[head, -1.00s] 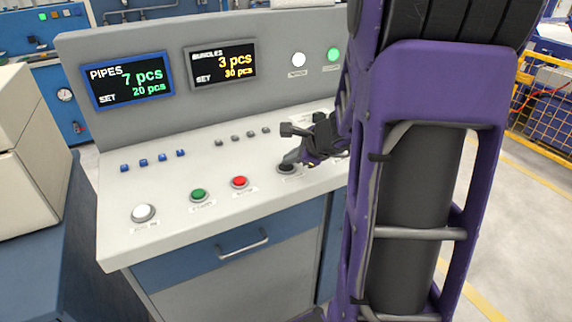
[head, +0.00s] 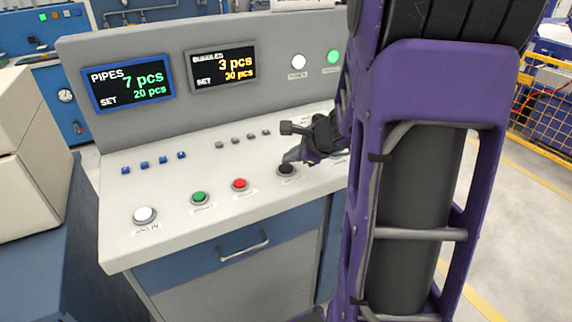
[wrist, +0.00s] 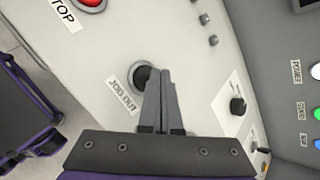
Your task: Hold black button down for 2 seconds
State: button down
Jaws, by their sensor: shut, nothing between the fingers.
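The black button (head: 286,169) sits on the sloped light-grey console top, to the right of the red button. In the wrist view the black button (wrist: 142,76) carries the label "JOG OUT" and is partly hidden by the fingers. My gripper (head: 291,160) is at the black button in the head view, pointing down toward it. In the wrist view my gripper (wrist: 161,72) is shut with nothing between the fingers, and its tips overlap the button's right side. I cannot tell whether the tips touch or press the button.
A red button (head: 240,184), a green button (head: 199,197) and a white button (head: 144,214) stand in a row to the left. Small blue and grey switches sit behind them. A black knob (wrist: 238,105) is on the panel right of the fingers in the wrist view.

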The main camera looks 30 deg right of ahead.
aim_at(290, 169)
jog(key=shift+r, duration=0.25)
notch_tip(290, 169, up, 5)
jog(key=p, duration=0.4)
jog(key=shift+f, duration=0.1)
dwell(0.8)
